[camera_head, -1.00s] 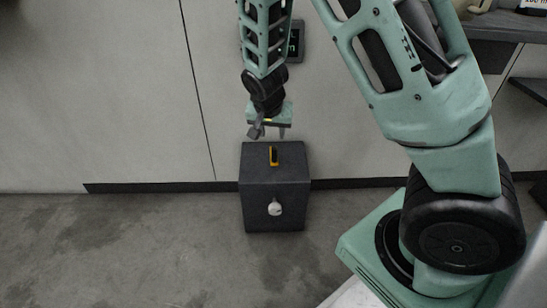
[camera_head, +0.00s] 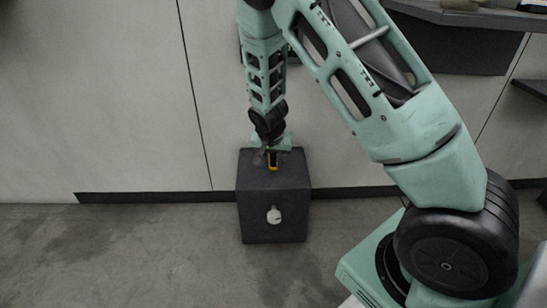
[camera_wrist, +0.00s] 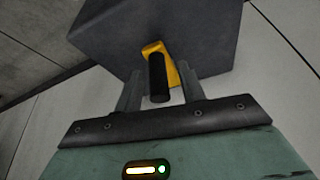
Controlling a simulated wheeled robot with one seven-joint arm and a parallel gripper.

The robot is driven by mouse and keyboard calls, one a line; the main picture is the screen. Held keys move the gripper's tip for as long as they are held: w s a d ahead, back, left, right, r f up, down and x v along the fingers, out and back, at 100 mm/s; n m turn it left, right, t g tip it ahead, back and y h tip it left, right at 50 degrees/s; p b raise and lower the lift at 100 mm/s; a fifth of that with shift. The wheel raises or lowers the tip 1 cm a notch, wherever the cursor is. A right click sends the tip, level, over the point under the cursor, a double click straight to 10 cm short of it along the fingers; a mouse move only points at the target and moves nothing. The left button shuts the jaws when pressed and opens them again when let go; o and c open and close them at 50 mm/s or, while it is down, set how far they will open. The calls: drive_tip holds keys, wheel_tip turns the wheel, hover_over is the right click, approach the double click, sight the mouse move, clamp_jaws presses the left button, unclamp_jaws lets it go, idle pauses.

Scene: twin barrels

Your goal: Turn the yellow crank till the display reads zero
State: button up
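The yellow crank (camera_head: 272,163) stands on top of a dark grey box (camera_head: 250,200). In the wrist view, the crank's yellow arm (camera_wrist: 154,48) carries a black handle (camera_wrist: 158,78) that points toward my gripper. My gripper (camera_head: 271,158) is low over the box top, at the crank. In the wrist view, my gripper (camera_wrist: 160,72) is open, with one finger on each side of the black handle and a visible gap on both sides. The display on the wall is almost wholly hidden behind my arm, and its reading cannot be seen.
A white knob (camera_head: 273,216) sticks out of the box's front face. The box stands on the floor close to a pale panelled wall (camera_head: 130,90). A dark shelf (camera_head: 460,45) is at the upper right. The concrete floor (camera_head: 120,255) at the left is clear.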

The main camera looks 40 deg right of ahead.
drive_tip(key=shift+c, duration=0.3)
clamp_jaws()
drive_tip(key=shift+a+r+p, duration=0.1)
drive_tip(key=shift+p, duration=0.2)
